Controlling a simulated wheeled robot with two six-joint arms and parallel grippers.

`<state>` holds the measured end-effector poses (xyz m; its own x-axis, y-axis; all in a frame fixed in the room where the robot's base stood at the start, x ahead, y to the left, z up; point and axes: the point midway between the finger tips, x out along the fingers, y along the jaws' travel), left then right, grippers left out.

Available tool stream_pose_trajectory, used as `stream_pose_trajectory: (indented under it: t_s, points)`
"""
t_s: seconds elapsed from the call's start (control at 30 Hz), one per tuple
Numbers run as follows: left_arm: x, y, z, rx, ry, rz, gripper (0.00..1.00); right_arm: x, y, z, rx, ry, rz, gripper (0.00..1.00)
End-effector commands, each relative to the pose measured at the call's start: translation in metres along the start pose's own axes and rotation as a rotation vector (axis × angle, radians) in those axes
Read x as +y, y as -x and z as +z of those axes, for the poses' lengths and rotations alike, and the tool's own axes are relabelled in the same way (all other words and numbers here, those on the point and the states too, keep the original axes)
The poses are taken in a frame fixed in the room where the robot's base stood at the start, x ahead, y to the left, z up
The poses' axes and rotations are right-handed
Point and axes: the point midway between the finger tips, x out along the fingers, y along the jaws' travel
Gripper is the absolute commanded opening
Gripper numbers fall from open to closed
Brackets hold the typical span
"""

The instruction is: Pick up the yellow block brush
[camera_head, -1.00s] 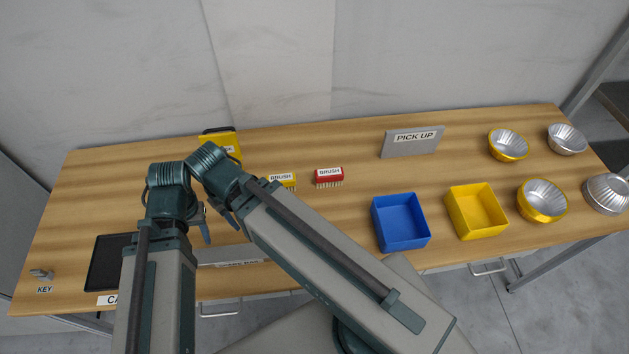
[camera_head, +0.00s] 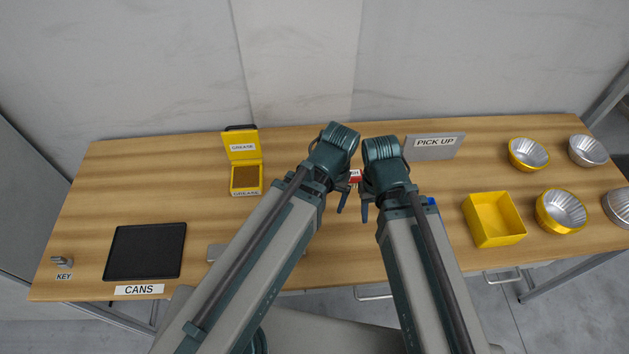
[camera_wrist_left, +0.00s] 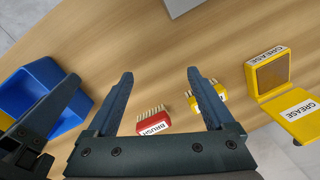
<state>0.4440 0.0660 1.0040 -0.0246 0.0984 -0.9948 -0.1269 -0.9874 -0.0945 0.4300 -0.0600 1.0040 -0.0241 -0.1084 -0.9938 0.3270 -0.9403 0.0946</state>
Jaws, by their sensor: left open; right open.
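The yellow block brush (camera_wrist_left: 210,98) shows in the left wrist view, partly behind the right-hand finger of my left gripper. In the head view it is hidden behind my left arm. My left gripper (camera_wrist_left: 160,75) is open and empty above the table, the red brush (camera_wrist_left: 154,122) showing between its fingers. In the head view, my left gripper (camera_head: 345,197) is close beside my right gripper (camera_head: 367,206), which is open, as far as I see empty. A part of the red brush (camera_head: 355,177) shows between the two arms.
The open yellow grease box (camera_head: 246,178) and black cans tray (camera_head: 147,252) are on the left. The blue bin (camera_wrist_left: 48,92) is mostly hidden by my right arm in the head view. A yellow bin (camera_head: 495,220) and several metal bowls stand right.

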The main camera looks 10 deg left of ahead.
Motion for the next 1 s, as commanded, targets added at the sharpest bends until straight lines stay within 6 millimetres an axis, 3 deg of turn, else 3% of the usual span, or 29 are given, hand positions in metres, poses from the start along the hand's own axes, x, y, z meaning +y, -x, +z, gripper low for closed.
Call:
stream_pose_trajectory:
  t_s: [0.2, 0.5, 0.7, 1.0]
  points:
    - [-0.038, 0.01, -0.05, -0.007, 0.681, 0.036, 0.86, 0.001, 0.013, 0.001, 0.0, 0.001, 0.0, 0.5]
    - [-0.096, 0.018, -0.1, -0.042, 1.573, 0.081, 0.86, 0.002, 0.024, 0.001, 0.0, 0.001, 0.0, 0.5]
    - [-0.118, 0.019, -0.113, -0.063, 1.887, 0.095, 0.86, 0.003, 0.027, 0.002, 0.0, 0.001, 0.0, 0.5]
    - [-0.124, 0.018, -0.116, -0.069, 1.979, 0.098, 0.86, 0.003, 0.026, 0.002, 0.0, 0.001, 0.0, 0.5]
